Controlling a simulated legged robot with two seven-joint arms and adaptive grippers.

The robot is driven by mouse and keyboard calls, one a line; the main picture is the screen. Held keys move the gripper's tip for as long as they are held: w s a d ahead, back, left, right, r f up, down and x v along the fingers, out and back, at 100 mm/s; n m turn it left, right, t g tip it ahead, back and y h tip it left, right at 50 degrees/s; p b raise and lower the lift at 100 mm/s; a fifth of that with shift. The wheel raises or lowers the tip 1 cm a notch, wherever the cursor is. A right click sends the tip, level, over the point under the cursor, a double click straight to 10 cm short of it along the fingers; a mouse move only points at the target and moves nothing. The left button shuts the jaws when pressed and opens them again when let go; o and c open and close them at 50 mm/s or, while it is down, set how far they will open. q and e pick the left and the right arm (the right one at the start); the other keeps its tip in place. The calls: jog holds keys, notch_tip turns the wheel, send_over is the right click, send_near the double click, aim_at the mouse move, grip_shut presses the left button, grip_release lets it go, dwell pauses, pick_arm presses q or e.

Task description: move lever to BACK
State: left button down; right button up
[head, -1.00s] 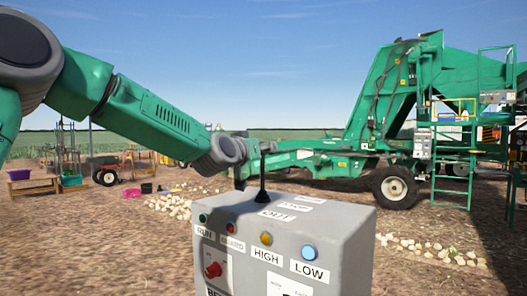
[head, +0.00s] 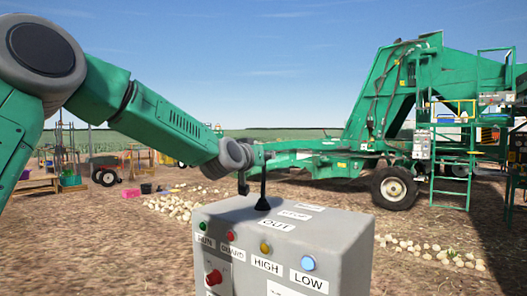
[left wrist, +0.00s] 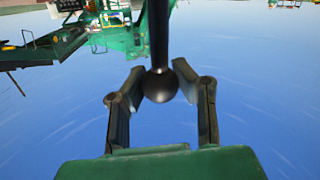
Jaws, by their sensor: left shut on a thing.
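The black lever (head: 263,186) stands roughly upright on top of a grey control box (head: 340,232). Labels lie on the box top to the right of the lever; the nearest reads OUT, and I cannot read the farthest. My left gripper (head: 257,158) is at the lever's upper end. In the left wrist view, the lever's round black knob (left wrist: 160,86) sits between the two dark fingers of my left gripper (left wrist: 158,90), which is shut on it. The knob is hidden in the head view. My right gripper is in no view.
The box front has colored buttons, including a blue one (head: 308,263), and a red knob (head: 214,277). A large green machine (head: 400,115) stands behind on the right. Pale onions (head: 172,206) lie on the ground. Open air surrounds the box top.

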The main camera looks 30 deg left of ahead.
pick_arm(q)
jog(key=w+g+p, duration=0.1)
jog(key=w+p, duration=0.1)
jog(key=p, duration=0.1)
jog(key=w+f+g+p, duration=0.1)
jog(key=p, duration=0.2)
jog(key=w+g+p, duration=0.1)
jog(key=w+p, duration=0.1)
jog(key=p, duration=0.1)
jog(key=shift+w+d+f, duration=0.15)
jog(key=shift+w+f, duration=0.1)
jog(key=shift+w, duration=0.1)
jog(key=c, duration=1.2)
grip_release()
jog(key=shift+s, duration=0.1)
jog(key=v, duration=1.1)
jog(key=shift+s+r, duration=0.1)
jog(key=shift+s, duration=0.3)
